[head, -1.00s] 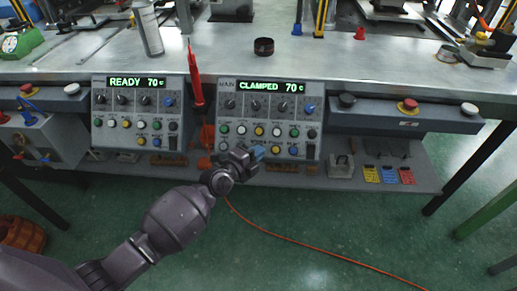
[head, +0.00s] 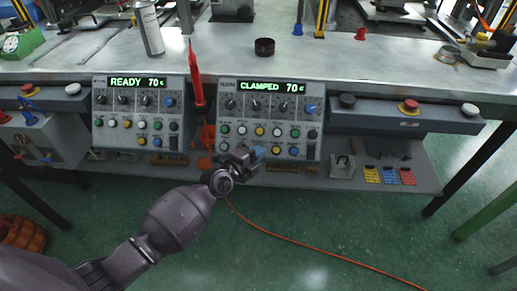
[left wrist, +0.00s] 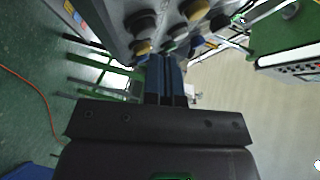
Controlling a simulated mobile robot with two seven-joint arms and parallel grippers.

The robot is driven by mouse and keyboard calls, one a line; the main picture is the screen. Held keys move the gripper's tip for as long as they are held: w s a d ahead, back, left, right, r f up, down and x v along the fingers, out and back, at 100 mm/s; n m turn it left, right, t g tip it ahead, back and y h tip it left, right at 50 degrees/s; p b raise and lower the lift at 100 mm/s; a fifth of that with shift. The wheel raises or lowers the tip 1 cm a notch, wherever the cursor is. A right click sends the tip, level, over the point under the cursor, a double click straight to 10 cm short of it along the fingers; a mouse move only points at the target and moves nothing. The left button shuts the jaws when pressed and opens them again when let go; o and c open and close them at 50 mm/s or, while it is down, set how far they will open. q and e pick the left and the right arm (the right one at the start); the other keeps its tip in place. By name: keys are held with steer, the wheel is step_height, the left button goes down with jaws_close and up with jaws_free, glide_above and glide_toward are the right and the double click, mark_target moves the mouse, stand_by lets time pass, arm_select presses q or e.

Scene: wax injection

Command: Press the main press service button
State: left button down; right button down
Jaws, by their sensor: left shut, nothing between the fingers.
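The main press panel (head: 268,98) is the right-hand grey box under the bench edge, and its green display (head: 265,87) reads CLAMPED 70. It carries dark knobs and rows of coloured buttons. The button labels are too small to read, so I cannot tell which is the service button. My left gripper (head: 259,153) is shut and empty, its blue fingertips at the panel's bottom button row, just left of a yellow button (head: 275,149). My right gripper is out of view.
A second panel (head: 139,97) reading READY 70 stands to the left, with a red screwdriver-like tool (head: 196,75) between the panels. Red emergency buttons (head: 410,104) sit on grey side boxes. A lower shelf (head: 420,165) holds coloured cards. An orange cable (head: 300,248) crosses the floor.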

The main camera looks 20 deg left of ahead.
arm_select(q)
steer(key=shift+w+f, duration=0.1)
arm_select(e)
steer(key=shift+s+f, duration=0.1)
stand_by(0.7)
arm_select(q)
steer(key=shift+w+a+f, duration=0.1)
steer(key=shift+w+f, duration=0.1)
steer(key=shift+w, duration=0.05)
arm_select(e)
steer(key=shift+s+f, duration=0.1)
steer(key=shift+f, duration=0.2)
